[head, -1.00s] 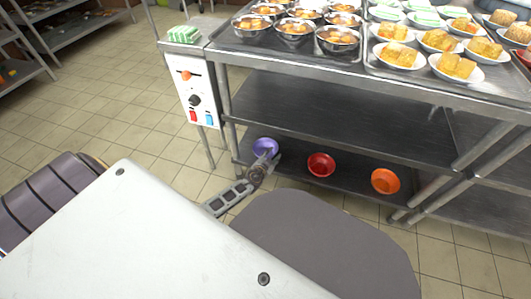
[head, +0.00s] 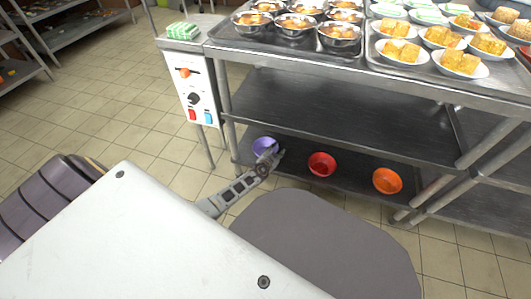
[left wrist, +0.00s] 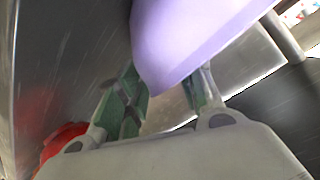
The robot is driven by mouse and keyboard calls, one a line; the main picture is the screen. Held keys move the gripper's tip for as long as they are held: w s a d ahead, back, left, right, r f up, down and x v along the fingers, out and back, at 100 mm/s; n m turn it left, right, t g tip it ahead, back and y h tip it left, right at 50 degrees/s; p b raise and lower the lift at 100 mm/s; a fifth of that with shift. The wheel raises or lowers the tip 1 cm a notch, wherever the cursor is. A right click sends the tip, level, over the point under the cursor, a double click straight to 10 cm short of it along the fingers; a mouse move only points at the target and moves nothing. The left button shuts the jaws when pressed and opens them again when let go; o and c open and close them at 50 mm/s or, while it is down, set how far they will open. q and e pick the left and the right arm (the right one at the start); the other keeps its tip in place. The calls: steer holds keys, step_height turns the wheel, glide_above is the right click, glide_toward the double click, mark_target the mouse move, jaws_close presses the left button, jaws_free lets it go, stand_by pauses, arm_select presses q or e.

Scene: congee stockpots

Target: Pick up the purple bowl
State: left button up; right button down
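The purple bowl (head: 263,146) sits on the lower shelf (head: 345,182) of the steel table, near its left end. My left gripper (head: 270,155) is at the bowl's near right side and hides part of it. In the left wrist view the purple bowl (left wrist: 190,40) fills the upper middle. The fingers of my left gripper (left wrist: 168,88) stand apart with the bowl's near edge reaching between them. I cannot tell whether either finger touches it. My right gripper is not in view.
A red bowl (head: 321,164) and an orange bowl (head: 387,180) sit to the right on the same shelf. The middle shelf (head: 330,115) is empty above them. A control box (head: 195,90) stands left of the table. The table top holds trays of food.

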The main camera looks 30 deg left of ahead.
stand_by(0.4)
arm_select(q)
jaws_close()
stand_by(0.4)
steer(key=shift+r, duration=0.15)
